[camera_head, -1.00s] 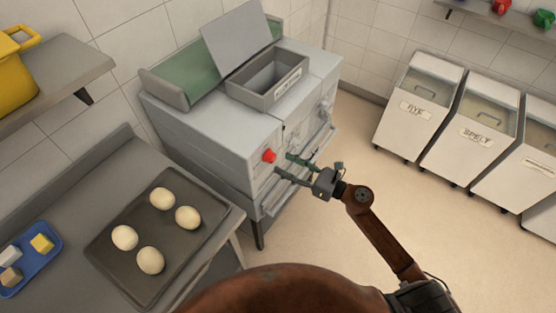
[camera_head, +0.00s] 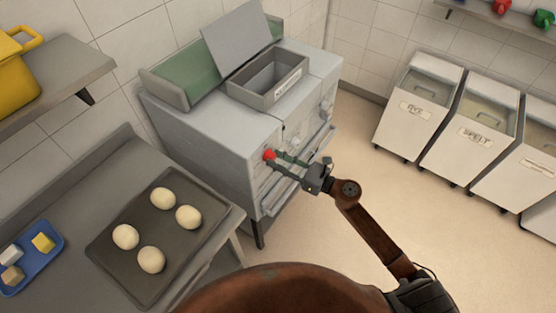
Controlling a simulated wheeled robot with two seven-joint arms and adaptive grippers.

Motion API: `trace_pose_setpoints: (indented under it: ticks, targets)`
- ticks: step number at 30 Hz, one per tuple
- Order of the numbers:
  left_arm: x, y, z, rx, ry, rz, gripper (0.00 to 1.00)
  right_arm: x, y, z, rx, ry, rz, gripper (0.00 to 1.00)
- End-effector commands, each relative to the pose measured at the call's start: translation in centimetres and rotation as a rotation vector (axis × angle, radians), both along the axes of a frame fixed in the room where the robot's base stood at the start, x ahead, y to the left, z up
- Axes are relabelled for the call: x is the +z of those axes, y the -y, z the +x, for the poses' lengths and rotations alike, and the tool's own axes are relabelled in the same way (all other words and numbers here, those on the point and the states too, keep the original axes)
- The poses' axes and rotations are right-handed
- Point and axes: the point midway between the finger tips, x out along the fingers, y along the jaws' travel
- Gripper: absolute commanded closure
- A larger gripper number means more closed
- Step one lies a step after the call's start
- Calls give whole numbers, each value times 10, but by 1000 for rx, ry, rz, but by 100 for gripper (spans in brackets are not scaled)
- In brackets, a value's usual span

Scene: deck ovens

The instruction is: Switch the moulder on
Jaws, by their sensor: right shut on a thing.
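The moulder (camera_head: 218,138) is a pale grey machine with a green belt and a raised flap on top. A red knob (camera_head: 268,154) sits on its front face, near the left corner. My right gripper (camera_head: 274,157) reaches in from the right with its fingers at the knob, and it is shut on the knob. The fingers partly cover the knob. My left gripper is not in view.
A grey table (camera_head: 61,188) at the left holds a dark tray (camera_head: 180,246) with several dough balls and a blue tray (camera_head: 52,262) with small blocks. White wheeled bins (camera_head: 417,120) stand at the right. The floor between is clear.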

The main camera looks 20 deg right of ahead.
Motion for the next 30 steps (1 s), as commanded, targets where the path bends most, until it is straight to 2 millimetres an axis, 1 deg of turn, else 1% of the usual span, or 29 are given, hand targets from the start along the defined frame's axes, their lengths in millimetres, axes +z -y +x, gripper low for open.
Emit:
trace_pose_setpoints:
  ticks: [1,7,14,19,23,30]
  targets:
    - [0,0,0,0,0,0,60,0,0,0,0,0,0,82]
    - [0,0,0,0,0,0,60,0,0,0,0,0,0,96]
    - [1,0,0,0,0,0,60,0,0,0,0,-12,15,96]
    - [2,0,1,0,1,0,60,0,0,0,-1,-52,66,96]
    - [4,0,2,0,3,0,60,0,1,0,-1,-105,135,96]
    - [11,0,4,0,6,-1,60,0,0,0,-1,-237,305,96]
